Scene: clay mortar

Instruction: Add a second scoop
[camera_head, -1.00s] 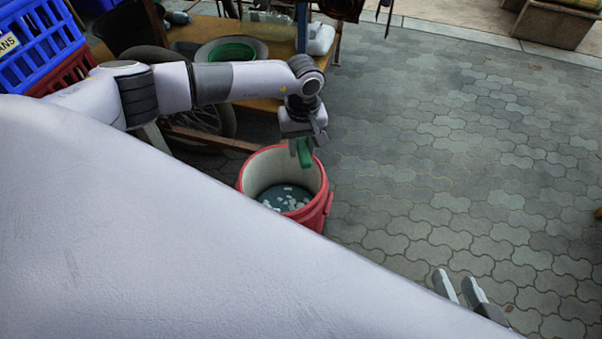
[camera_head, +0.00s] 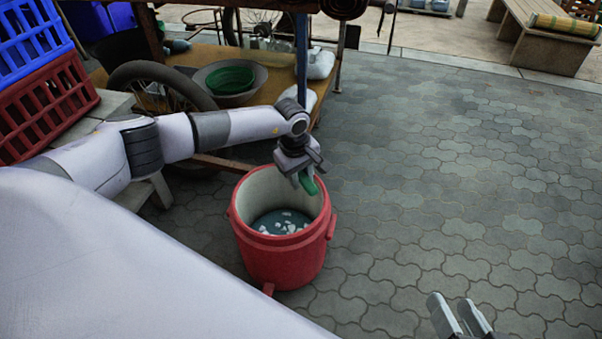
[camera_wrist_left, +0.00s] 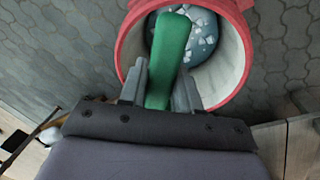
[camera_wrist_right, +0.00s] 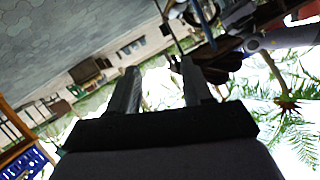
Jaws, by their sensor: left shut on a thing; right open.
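A red round bucket (camera_head: 280,255) with a pale inside stands on the paving in the head view. Dark liquid with several white ice-like pieces (camera_head: 282,223) lies at its bottom. My left gripper (camera_head: 302,180) is above the bucket's right rim, shut on a green scoop (camera_head: 308,186). In the left wrist view the green scoop (camera_wrist_left: 168,60) is between the fingers (camera_wrist_left: 160,88) and reaches over the bucket's opening; its far end is near the ice, contact unclear. My right gripper (camera_head: 460,318) is open and empty at the lower right, and its fingers show in the right wrist view (camera_wrist_right: 163,90).
A wooden cart shelf (camera_head: 270,85) behind the bucket bears a bowl with a green basin (camera_head: 230,79). A red crate (camera_head: 45,110) and a blue crate (camera_head: 28,38) are stacked at the left. The paving (camera_head: 450,170) at right is clear.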

